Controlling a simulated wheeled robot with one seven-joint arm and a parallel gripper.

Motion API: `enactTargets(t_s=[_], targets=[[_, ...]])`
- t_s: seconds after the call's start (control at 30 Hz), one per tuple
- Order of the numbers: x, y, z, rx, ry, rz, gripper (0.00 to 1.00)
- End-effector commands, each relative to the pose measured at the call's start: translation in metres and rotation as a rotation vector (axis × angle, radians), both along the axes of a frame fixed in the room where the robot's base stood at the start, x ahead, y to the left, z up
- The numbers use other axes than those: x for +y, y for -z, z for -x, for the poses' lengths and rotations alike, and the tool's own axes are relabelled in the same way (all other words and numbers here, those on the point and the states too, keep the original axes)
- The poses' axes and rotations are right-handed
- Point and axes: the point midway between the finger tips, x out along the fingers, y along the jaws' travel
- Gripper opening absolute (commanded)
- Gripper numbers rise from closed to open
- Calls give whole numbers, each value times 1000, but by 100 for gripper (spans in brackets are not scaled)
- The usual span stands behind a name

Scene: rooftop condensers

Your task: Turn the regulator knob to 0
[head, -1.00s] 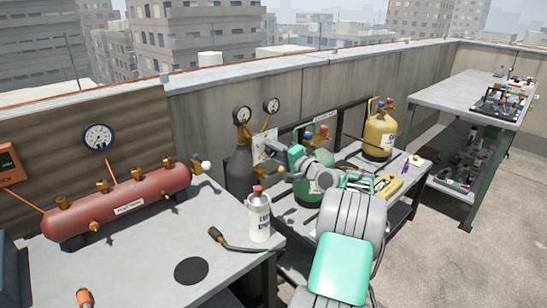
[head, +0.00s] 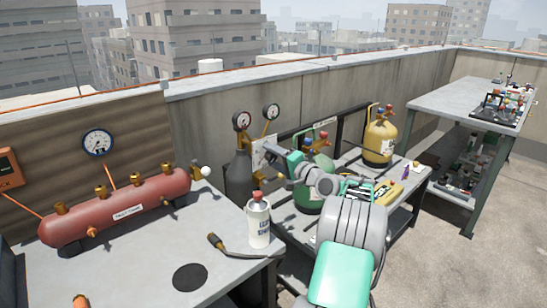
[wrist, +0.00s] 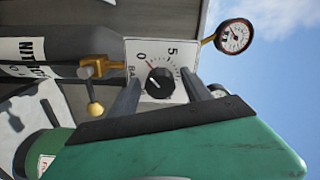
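The regulator knob (wrist: 159,80) is a round black knob on a white dial plate (wrist: 135,48) marked 0, 5 and part of BAR. A short red mark shows on the plate near the 0. I cannot tell exactly where the knob points. My gripper (wrist: 160,76) is open, with one finger on each side of the knob and gaps visible between. Contact with the plate cannot be told. In the head view the plate (head: 259,153) is partly hidden by my gripper (head: 273,150).
A pressure gauge (wrist: 234,36) and a brass fitting with a valve (wrist: 94,108) flank the plate. A grey cylinder (head: 238,178), green tank (head: 307,196) and yellow tank (head: 379,140) stand nearby. A white bottle (head: 258,224) and red manifold (head: 120,209) are on the front table.

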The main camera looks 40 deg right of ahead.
Motion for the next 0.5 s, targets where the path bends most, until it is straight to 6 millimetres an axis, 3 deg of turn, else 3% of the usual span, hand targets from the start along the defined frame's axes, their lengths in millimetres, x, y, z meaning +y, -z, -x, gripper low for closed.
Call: enactTargets(t_s=[0.27, 0.5], targets=[[-1, 0, 7, 0, 1, -1, 57], [-3, 0, 55, -1, 4, -1, 57]])
